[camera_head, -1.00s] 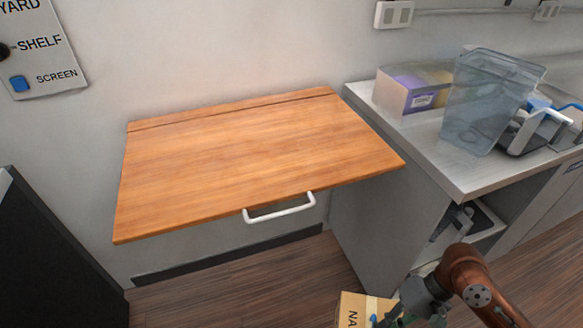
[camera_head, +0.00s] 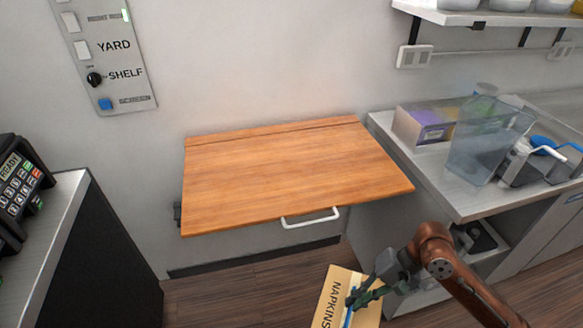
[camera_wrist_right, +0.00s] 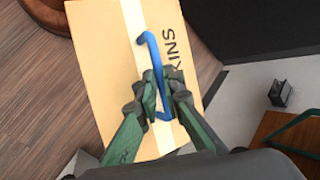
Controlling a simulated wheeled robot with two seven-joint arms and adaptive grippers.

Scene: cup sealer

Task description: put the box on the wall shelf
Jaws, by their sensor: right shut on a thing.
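The box (camera_head: 337,288) is a tan carton marked NAPKINS with a pale strip and a blue handle. It is at the bottom of the head view, below and in front of the wooden wall shelf (camera_head: 290,178). My right gripper (camera_head: 362,296) is shut on its blue handle (camera_wrist_right: 153,62), and the box hangs from it; its lower end is cut off by the head frame. In the right wrist view the box (camera_wrist_right: 105,45) fills the middle. The wall shelf is folded out flat and bare, with a white handle (camera_head: 310,218) at its front edge. My left gripper is not in view.
A steel counter (camera_head: 440,184) right of the shelf holds a printed box (camera_head: 424,125), a clear bin (camera_head: 486,140) and a caddy. A dark cabinet (camera_head: 110,255) with a keypad (camera_head: 18,185) stands left. A labelled switch panel (camera_head: 110,60) is on the wall. A white shelf (camera_head: 490,17) hangs upper right.

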